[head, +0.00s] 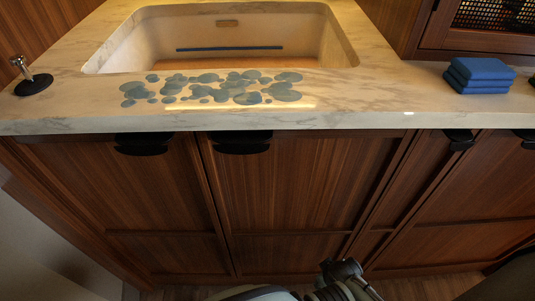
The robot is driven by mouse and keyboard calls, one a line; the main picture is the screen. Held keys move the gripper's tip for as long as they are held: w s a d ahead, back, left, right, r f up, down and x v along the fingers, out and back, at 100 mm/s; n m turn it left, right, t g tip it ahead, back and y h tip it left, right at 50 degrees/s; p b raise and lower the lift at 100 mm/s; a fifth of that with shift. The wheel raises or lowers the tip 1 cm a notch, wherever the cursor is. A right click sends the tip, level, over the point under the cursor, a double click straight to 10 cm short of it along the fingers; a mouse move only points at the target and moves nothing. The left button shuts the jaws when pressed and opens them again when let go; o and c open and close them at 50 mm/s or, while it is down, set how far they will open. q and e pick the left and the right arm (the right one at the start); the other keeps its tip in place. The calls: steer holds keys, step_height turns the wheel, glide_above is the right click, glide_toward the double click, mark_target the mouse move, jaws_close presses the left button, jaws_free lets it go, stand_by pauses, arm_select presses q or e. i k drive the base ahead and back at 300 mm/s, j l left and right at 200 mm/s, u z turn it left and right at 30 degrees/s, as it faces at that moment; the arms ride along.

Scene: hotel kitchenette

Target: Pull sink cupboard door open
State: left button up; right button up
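Wooden cupboard doors stand below the sink counter, all of them shut. The left door under the sink (155,200) has a dark handle (143,144) at its top. The wider door under the sink (290,195) has a dark handle (242,143) near its top left corner. Which one counts as the sink cupboard door is not clear. A dark jointed part of mine, apparently my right gripper (340,270), is low at the bottom edge, apart from the doors. Its fingers cannot be made out. My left gripper is not in view.
The marble counter (380,119) overhangs the doors and holds the sink (240,40). A blue-grey puddle (215,87) lies in front of the basin. Folded blue cloths (478,75) lie at the right. More cupboard doors (470,205) continue rightward. A pale wall is at lower left.

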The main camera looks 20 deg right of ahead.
mark_target(288, 202)
steer(key=k, duration=1.5)
